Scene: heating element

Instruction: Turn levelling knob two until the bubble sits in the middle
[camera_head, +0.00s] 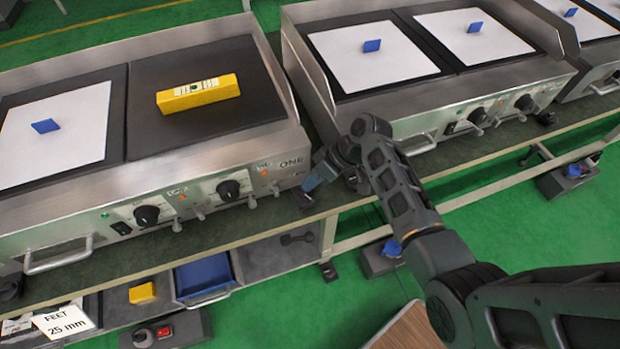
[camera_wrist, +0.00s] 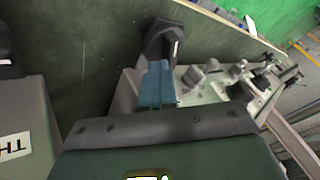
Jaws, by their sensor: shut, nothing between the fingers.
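A yellow spirit level (camera_head: 215,95) lies on the dark right-hand plate of the left griddle (camera_head: 75,210). Its vial shows as a small green patch, and the bubble is too small to place. A black levelling knob (camera_head: 303,198) sits below that griddle's front right corner, near lettering that reads "ONE"; I cannot read a number on the knob. My gripper (camera_head: 318,180) is at this corner, blue fingers together and empty. In the wrist view, the shut fingers (camera_wrist: 156,84) point at a black knob-like part (camera_wrist: 165,42); I cannot tell whether they touch it.
A second griddle (camera_head: 420,105) stands close on the right, leaving a narrow gap. Another black foot (camera_head: 12,288) is at the far left. The lower shelf holds a blue tray (camera_head: 205,275), a yellow block (camera_head: 142,293) and a "FEET 25 mm" card (camera_head: 63,322).

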